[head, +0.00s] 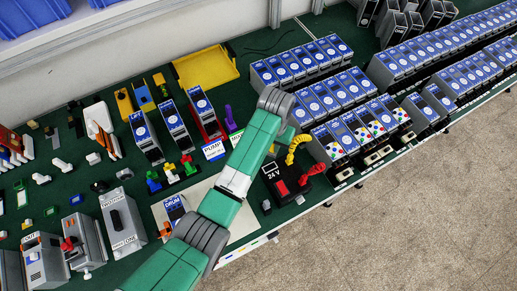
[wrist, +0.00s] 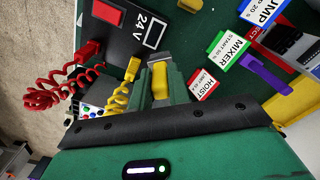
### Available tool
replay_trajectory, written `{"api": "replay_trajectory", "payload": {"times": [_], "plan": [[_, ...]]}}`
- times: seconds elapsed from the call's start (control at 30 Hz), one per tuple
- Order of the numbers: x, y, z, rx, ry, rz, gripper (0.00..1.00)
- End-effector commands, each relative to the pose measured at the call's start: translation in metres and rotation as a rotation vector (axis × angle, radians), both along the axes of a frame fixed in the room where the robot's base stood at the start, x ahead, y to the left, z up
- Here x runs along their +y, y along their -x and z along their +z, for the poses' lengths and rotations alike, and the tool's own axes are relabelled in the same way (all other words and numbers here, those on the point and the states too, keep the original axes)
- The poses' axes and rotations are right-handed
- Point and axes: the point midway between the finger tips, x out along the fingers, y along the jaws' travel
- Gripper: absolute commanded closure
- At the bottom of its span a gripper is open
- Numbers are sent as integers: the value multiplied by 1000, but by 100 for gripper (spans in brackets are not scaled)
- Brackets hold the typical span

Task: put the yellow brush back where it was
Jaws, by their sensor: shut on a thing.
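In the wrist view my gripper (wrist: 161,85) is shut on a small yellow piece, which looks like the yellow brush (wrist: 160,80). The brush sits between the two green fingers, and its lower part is hidden by the gripper body. In the head view my arm covers the gripper and the brush. The black 24 V box (wrist: 125,22) with red and yellow plugs is close by at upper left in the wrist view; it also shows in the head view (head: 282,177). A purple brush-like piece (wrist: 265,76) lies to the right; it also shows in the head view (head: 229,118).
Red HOIST (wrist: 203,84) and green MIXER (wrist: 229,46) cards lie right of the fingers. Coiled red (wrist: 50,93) and yellow (wrist: 123,97) leads hang near the box. Rows of blue-faced units (head: 340,100) crowd the right. A yellow tray (head: 190,84) lies at the back.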

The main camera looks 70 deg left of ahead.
Motion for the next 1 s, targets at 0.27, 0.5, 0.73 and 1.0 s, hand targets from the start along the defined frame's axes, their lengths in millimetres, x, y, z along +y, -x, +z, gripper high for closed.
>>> {"api": "replay_trajectory", "payload": {"times": [0.27, 0.5, 0.73, 1.0], "plan": [[56, 40, -20, 4, -3, 122, 100], [57, 43, -40, 7, 1, 126, 100], [57, 42, -77, 4, -3, 125, 100], [57, 42, -108, 5, 0, 125, 100]]}}
